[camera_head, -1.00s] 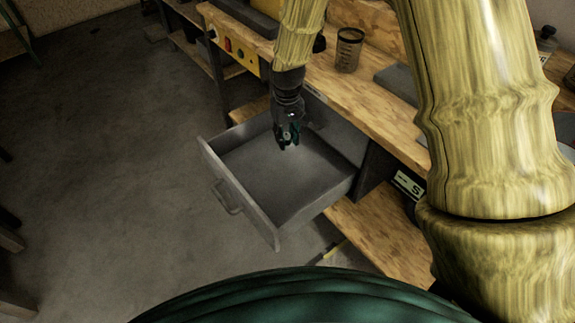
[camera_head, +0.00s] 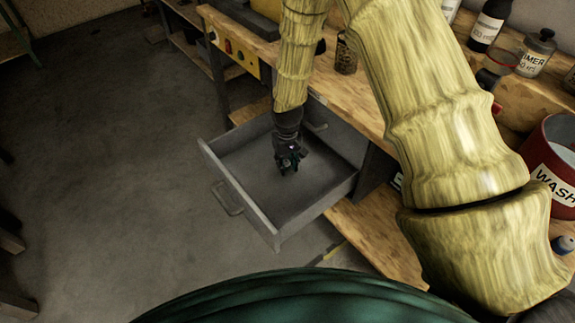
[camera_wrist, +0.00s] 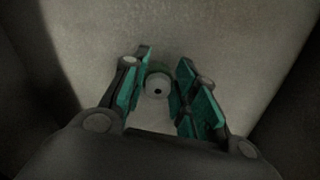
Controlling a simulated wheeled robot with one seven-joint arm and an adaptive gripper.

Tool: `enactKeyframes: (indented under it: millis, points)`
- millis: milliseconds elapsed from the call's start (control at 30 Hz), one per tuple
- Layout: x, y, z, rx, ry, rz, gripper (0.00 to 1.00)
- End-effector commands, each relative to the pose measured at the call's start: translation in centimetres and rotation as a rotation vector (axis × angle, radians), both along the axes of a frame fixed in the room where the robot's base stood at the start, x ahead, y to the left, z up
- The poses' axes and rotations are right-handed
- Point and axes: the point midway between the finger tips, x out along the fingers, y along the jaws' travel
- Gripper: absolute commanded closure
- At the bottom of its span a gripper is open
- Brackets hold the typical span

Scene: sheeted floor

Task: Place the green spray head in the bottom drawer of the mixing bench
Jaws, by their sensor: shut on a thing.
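The bottom drawer (camera_head: 284,232) of the mixing bench (camera_head: 345,98) is pulled open. My gripper (camera_head: 288,164) points down inside the drawer's outline, over its grey floor. In the wrist view my gripper (camera_wrist: 165,92) is shut on the green spray head (camera_wrist: 158,84), of which a pale round end with a dark hole and a bit of green show between the fingers. In the head view the spray head is mostly hidden by the fingers. I cannot tell whether it touches the drawer floor. The drawer looks empty otherwise.
The drawer walls surround my gripper. The concrete floor (camera_head: 120,180) at left is clear.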

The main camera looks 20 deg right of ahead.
Motion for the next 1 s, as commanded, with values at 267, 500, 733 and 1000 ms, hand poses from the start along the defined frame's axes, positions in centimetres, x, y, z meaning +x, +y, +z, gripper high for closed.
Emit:
enactKeyframes:
  millis: [267, 500, 733, 1000]
  points:
    - [0.04, 0.02, -1.31, 0.000, -0.001, 0.001, 0.96]
    - [0.01, 0.03, -1.62, 0.000, 0.000, 0.001, 0.96]
    - [0.01, 0.03, -1.52, 0.000, -0.001, 0.001, 0.50]
    - [0.04, 0.03, -1.21, 0.000, -0.001, 0.001, 0.50]
